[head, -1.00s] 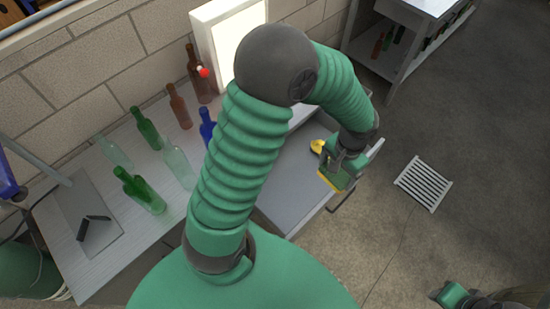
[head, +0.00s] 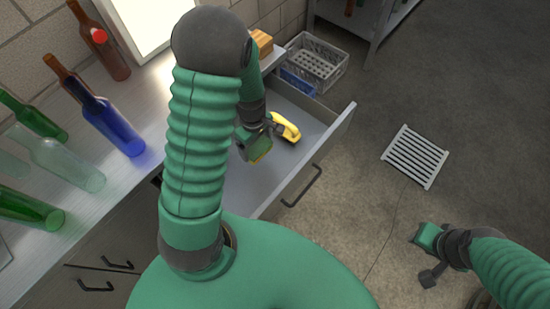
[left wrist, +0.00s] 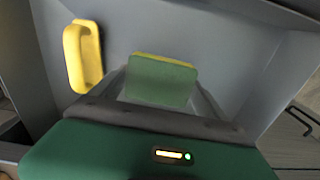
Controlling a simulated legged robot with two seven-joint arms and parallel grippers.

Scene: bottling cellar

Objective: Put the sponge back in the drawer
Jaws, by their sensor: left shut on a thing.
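The sponge (head: 261,151), green with a yellow layer, is held in my left gripper (head: 257,143). In the left wrist view the sponge (left wrist: 160,82) sits between the two fingers, its green face towards the camera. The drawer (head: 309,163) is pulled open, and the gripper with the sponge is over its grey inside. I cannot tell whether the sponge touches the drawer floor. A yellow object (head: 286,127) lies in the drawer beside the gripper; it also shows in the left wrist view (left wrist: 84,56). My right gripper (head: 428,257) is at the lower right, away from the drawer.
Several bottles, such as a blue one (head: 113,127), stand or lean in view on the worktop (head: 130,185) at left. A bright panel (head: 150,22) stands behind them. A grey crate (head: 318,62) is beyond the drawer. A floor grate (head: 416,156) lies on open floor at right.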

